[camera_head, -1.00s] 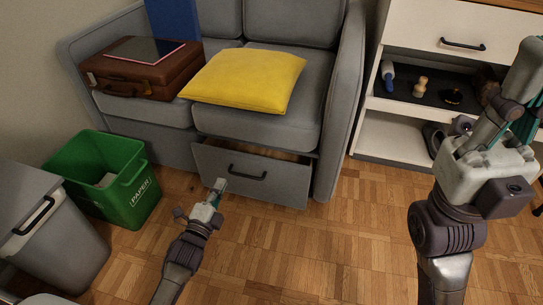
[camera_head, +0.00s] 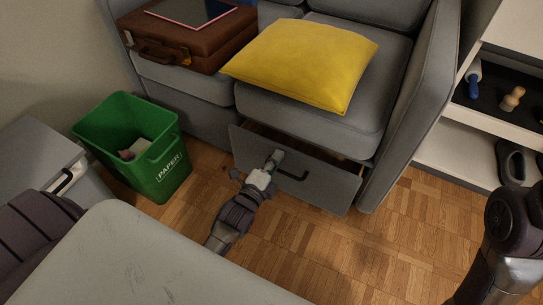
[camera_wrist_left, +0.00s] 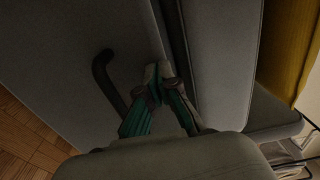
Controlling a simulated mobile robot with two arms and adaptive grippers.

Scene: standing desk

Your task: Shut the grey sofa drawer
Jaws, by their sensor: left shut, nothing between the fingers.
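The grey sofa drawer (camera_head: 305,180) is under the seat of the grey sofa (camera_head: 310,118). It stands partly open, with a gap showing behind its front's top edge. Its dark handle (camera_head: 292,175) is on the front. My left gripper (camera_head: 277,156) is shut and empty at the drawer front, left of the handle and near the top edge. In the left wrist view my gripper (camera_wrist_left: 158,72) is close to the drawer front (camera_wrist_left: 75,40), with the handle (camera_wrist_left: 108,80) beside it. I cannot tell whether the fingertips touch the front. My right gripper is out of view.
A green paper bin (camera_head: 160,165) stands left of the drawer, next to a grey bin (camera_head: 40,150). A yellow cushion (camera_head: 305,65) and a brown case (camera_head: 190,45) lie on the sofa. A white shelf unit (camera_head: 460,160) stands at right. Wooden floor (camera_head: 330,260) lies in front.

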